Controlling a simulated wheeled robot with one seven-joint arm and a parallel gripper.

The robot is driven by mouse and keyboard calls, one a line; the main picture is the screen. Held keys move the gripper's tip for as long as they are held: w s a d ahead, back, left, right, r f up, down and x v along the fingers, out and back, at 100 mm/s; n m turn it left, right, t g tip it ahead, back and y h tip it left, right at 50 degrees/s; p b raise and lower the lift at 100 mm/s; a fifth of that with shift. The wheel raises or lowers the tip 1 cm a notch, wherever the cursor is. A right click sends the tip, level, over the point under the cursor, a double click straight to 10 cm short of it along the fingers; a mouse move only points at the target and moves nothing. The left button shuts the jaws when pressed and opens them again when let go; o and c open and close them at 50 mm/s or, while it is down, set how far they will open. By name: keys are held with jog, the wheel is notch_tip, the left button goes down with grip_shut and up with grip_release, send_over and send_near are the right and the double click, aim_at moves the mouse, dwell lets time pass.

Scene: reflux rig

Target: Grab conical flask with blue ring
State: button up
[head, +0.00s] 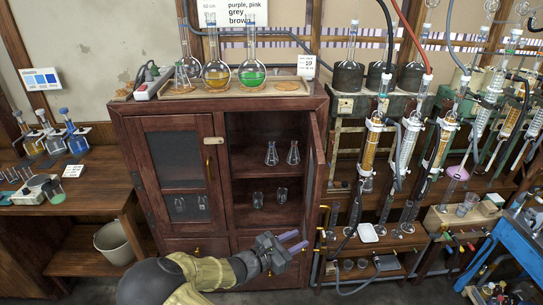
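Two small clear conical flasks stand upright on the upper shelf of the wooden cabinet (160,113), the left flask (271,155) and the right flask (293,154). They are too small in the picture to tell which has a blue ring. My gripper (294,241) is in front of the cabinet's lower part, below the shelves and pointing right. Its two purple-tipped fingers are apart with nothing visible between them. It is apart from all flasks.
The cabinet's right door (316,165) stands open, edge on; the left door is shut. Small beakers (258,199) stand on the lower shelf. A tray (222,91) on top holds an orange flask (215,76) and a green flask (252,74). Glass columns (371,145) crowd the right.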

jog(key=a, duration=0.1)
jog(key=a+n+t, duration=0.1)
jog(key=w+r+n+t, duration=0.1)
jog(key=shift+a, duration=0.4)
jog(key=shift+o, duration=0.5)
jog(key=shift+w, duration=0.1)
